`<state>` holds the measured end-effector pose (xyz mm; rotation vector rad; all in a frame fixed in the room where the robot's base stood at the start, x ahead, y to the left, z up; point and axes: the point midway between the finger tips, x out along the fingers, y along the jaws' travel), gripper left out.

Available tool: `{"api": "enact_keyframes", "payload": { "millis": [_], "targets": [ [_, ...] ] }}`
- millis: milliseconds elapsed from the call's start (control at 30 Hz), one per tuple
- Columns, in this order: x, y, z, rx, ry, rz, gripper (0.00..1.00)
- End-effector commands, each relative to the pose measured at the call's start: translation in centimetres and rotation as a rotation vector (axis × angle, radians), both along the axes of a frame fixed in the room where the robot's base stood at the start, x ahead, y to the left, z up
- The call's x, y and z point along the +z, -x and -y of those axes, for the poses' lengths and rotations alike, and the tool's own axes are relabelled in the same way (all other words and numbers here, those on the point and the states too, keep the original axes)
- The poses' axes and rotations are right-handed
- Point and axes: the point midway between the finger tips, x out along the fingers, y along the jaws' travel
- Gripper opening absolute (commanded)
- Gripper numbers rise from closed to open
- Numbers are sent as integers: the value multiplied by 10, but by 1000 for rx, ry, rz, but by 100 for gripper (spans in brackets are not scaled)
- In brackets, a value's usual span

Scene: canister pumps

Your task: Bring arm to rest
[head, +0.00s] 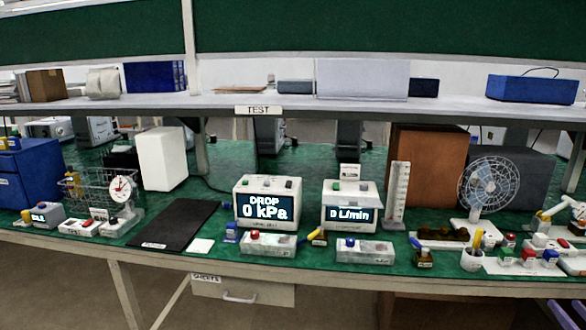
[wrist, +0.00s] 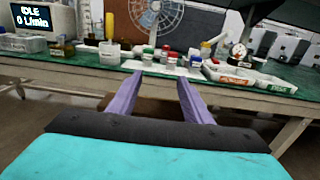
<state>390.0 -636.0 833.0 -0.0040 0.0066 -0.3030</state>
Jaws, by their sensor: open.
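My gripper (wrist: 160,90) shows in the wrist view with two purple fingers spread apart. Nothing is between the fingers. It is in front of the bench edge, pointing toward the green bench top. In that view the bench (head: 215,212) carries a meter reading "DROP 0 kPa" (head: 267,205) and a flow meter reading "0 L/min" (head: 350,207). The flow meter also shows at the upper left of the wrist view (wrist: 38,24), reading "IDLE 0 L/min".
A fan (head: 487,190), a brown box (head: 428,165) and small jars (head: 527,257) stand on the right of the bench. A wire basket (head: 85,185) and a black mat (head: 175,226) are on the left. A shelf (head: 300,106) runs above. White trays (wrist: 277,85) lie near the bench edge.

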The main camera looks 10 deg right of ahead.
Motion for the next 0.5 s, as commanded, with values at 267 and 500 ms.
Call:
{"api": "enact_keyframes", "payload": {
  "millis": [267,500],
  "targets": [
    [-22,-25,-20,54,31,-63,45],
    [-51,-57,-51,133,77,-144,45]
  ]
}}
